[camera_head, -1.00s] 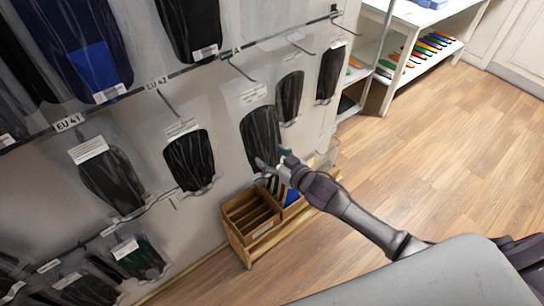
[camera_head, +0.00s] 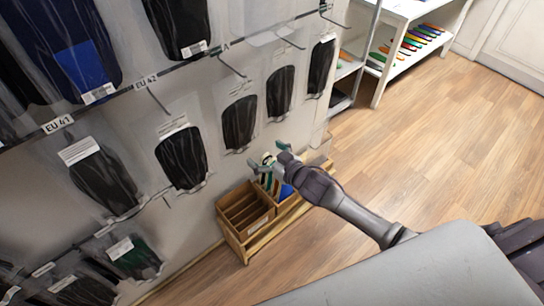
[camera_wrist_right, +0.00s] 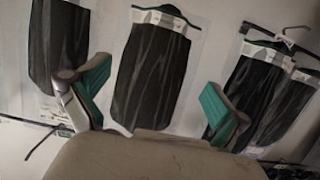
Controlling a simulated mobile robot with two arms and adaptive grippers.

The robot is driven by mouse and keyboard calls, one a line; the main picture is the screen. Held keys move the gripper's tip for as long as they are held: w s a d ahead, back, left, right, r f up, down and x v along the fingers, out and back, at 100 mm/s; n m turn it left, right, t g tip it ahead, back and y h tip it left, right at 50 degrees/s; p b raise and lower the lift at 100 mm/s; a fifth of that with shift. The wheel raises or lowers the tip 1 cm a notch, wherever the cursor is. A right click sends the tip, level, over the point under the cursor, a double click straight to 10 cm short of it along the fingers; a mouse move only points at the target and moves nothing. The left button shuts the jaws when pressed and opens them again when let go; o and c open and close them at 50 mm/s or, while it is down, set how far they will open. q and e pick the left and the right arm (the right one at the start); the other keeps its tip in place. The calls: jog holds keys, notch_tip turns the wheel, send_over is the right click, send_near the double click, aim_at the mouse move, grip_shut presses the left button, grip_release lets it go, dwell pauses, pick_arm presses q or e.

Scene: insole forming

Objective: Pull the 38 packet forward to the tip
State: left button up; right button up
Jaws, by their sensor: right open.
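Several dark insole packets hang in clear sleeves on wall hooks. I cannot read a 38 on any of them, so I cannot tell which is the 38 packet. My right gripper (camera_head: 267,163) is open and empty, just below and right of a dark packet (camera_head: 240,122) and apart from it in the head view. In the right wrist view, the open fingers of my right gripper (camera_wrist_right: 152,82) spread in front of a dark packet (camera_wrist_right: 150,75) with a white label on top. Another packet (camera_wrist_right: 245,80) hangs partly behind the right finger. My left gripper is not in view.
Rail labels read EU 41 (camera_head: 58,125) and EU 42 (camera_head: 146,82). A wooden box with compartments (camera_head: 232,235) stands below the packets. A white shelf (camera_head: 402,62) with coloured insoles stands at the back right. The wooden floor (camera_head: 430,150) on the right is clear.

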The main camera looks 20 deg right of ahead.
jog(key=v, duration=1.2)
jog(key=s+d+f+m+g+h, duration=0.1)
jog(key=s+d+f+g+h, duration=0.2)
jog(key=f, duration=0.7)
jog(key=s+d+f+g, duration=0.15)
jog(key=s+f, duration=0.35)
jog(key=f, duration=0.5)
jog(key=s+d+f+m+g+h, duration=0.1)
jog(key=s+d+f+g+h, duration=0.3)
jog(key=f, duration=0.7)
jog(key=s+a+f+g, duration=0.1)
jog(key=s+f, duration=0.3)
jog(key=s, duration=0.5)
jog(key=s+a+f+g+y, duration=0.1)
jog(key=s+a+f+g, duration=0.1)
jog(key=s+f, duration=0.3)
jog(key=s+a+f+g+y, duration=0.1)
jog(key=s+a+f, duration=0.2)
jog(key=s, duration=1)
jog(key=shift+a+f, duration=0.3)
jog(key=shift+f, duration=0.65)
